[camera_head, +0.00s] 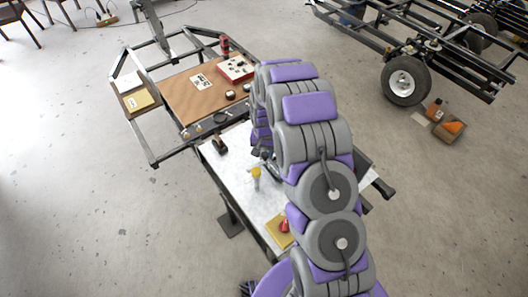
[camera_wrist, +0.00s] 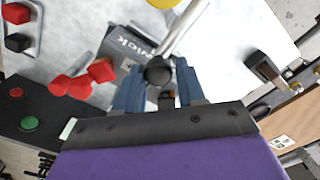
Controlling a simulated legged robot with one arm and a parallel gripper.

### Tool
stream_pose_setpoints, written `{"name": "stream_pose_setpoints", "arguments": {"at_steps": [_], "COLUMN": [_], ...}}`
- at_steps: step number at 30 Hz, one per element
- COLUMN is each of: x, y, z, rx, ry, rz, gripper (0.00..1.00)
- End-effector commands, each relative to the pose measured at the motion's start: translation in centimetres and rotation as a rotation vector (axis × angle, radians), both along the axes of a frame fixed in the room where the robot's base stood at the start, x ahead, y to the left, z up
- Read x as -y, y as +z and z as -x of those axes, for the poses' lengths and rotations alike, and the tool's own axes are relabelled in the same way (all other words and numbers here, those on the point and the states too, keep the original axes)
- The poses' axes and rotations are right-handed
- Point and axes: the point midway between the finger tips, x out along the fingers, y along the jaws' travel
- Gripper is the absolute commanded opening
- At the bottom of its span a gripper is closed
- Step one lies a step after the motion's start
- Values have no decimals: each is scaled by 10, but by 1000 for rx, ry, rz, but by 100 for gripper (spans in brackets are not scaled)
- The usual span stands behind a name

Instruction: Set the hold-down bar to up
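A bright metal rod (camera_wrist: 186,28) with a black ball knob (camera_wrist: 159,72) rises over a grey block (camera_wrist: 122,48) in the wrist view. It looks like part of the hold-down bar; its whole shape and setting are hard to tell. My gripper (camera_wrist: 160,83) has its two blue fingers on either side of the knob, apart from each other. Whether they touch the knob is unclear. A yellow part (camera_wrist: 164,3) is cut off at the top edge; in the head view a yellow-topped piece (camera_head: 256,172) stands on the white bench. My arm hides much of the clamp there.
Red parts (camera_wrist: 82,82) and a panel with red and green buttons (camera_wrist: 28,123) lie left of my gripper. The white bench top (camera_head: 236,170) holds a dark-handled tool (camera_head: 220,143) and a yellow tray with a red item (camera_head: 281,228).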

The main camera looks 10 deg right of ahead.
Motion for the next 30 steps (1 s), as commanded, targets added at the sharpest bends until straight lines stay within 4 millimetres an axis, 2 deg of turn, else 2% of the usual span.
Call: {"name": "stream_pose_setpoints", "arguments": {"at_steps": [2, 12, 23, 30], "x": [0, -1, -1, 0], "y": [0, 0, 1, 11], "z": [0, 0, 0, -2], "rx": [0, -1, -2, -26], "ry": [0, 0, -1, -2], "rz": [0, 2, -2, -55], "gripper": [32, 0, 0, 0]}}
